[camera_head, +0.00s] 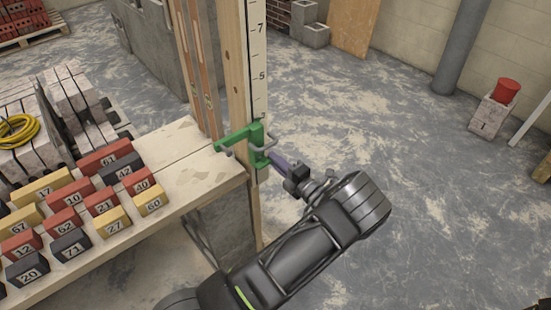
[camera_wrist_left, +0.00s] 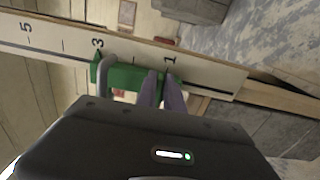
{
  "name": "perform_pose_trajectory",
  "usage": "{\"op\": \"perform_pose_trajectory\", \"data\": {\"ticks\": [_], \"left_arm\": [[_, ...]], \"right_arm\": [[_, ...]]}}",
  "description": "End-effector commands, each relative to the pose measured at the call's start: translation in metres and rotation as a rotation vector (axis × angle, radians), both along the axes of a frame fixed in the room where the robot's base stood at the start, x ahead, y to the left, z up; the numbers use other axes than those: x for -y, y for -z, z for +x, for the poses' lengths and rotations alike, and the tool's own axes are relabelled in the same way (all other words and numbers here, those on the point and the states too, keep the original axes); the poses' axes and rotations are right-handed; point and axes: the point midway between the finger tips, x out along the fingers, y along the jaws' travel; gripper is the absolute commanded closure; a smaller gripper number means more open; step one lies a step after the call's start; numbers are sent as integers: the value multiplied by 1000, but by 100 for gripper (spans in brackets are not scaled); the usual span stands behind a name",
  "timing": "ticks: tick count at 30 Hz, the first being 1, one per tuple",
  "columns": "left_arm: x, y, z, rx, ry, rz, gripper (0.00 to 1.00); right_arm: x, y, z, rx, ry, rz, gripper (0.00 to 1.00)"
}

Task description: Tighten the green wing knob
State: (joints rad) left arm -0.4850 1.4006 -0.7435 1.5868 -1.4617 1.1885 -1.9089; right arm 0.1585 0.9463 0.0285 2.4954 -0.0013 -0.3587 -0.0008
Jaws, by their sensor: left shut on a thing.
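A green clamp (camera_head: 240,138) sits across the upright wooden post with the numbered white board. It also shows in the wrist view (camera_wrist_left: 125,76), lying across the board between 3 and 1. A grey bent loop (camera_wrist_left: 105,65) stands out from it. My left gripper (camera_head: 272,158) reaches the clamp from the right, at its lower side. In the wrist view its two purple fingers (camera_wrist_left: 162,92) are close together at the clamp's right end. They are shut on the green wing knob, which is mostly hidden between and behind the fingertips. My right gripper is not in view.
A wooden bench (camera_head: 190,185) with several numbered red, yellow and dark blocks stands left of the post. A yellow coiled cord (camera_head: 18,133) lies on pale blocks.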

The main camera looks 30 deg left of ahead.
Motion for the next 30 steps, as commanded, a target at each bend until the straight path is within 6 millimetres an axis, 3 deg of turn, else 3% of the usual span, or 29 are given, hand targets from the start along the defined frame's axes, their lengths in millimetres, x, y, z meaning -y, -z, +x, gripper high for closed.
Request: {"op": "perform_pose_trajectory", "data": {"ticks": [15,16,23,30], "left_arm": [[0,-1,1,-26,3,11,100],[0,-1,1,-26,3,11,86],[0,0,1,-25,2,10,68],[0,0,0,-26,1,9,66]], "right_arm": [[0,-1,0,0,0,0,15],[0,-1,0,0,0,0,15],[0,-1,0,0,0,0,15],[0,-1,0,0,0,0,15]]}}
